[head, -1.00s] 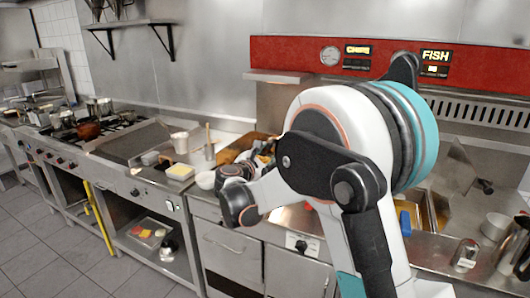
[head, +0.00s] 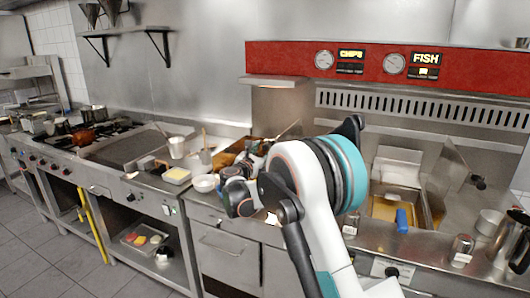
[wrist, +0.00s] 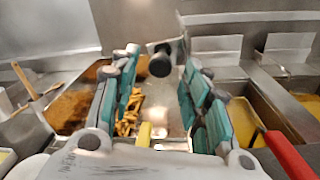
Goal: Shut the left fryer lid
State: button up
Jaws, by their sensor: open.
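In the wrist view, a black round knob (wrist: 160,62) on a grey metal piece, apparently the left fryer lid (wrist: 178,48), stands up ahead. My gripper (wrist: 158,72) is open, with its teal-padded fingers on either side of the knob in the picture. I cannot tell whether they touch it. Golden chips (wrist: 132,112) show below, between and beside the fingers. In the head view, my arm hides most of the left fryer, and my gripper (head: 262,147) is small and partly covered. The right fryer lid (head: 447,165) stands raised, with its own black knob (head: 478,182).
The right fryer basin (head: 385,208) holds oil and a blue handle (head: 402,221). A red handle (wrist: 288,158) crosses the wrist view's lower right. Metal shakers (head: 461,250) and a jug (head: 508,242) stand at the right. A white bowl (head: 204,183) sits left of my arm.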

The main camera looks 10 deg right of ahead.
jog(key=shift+b+x, duration=0.3)
jog(key=shift+x, duration=1.5)
grip_shut()
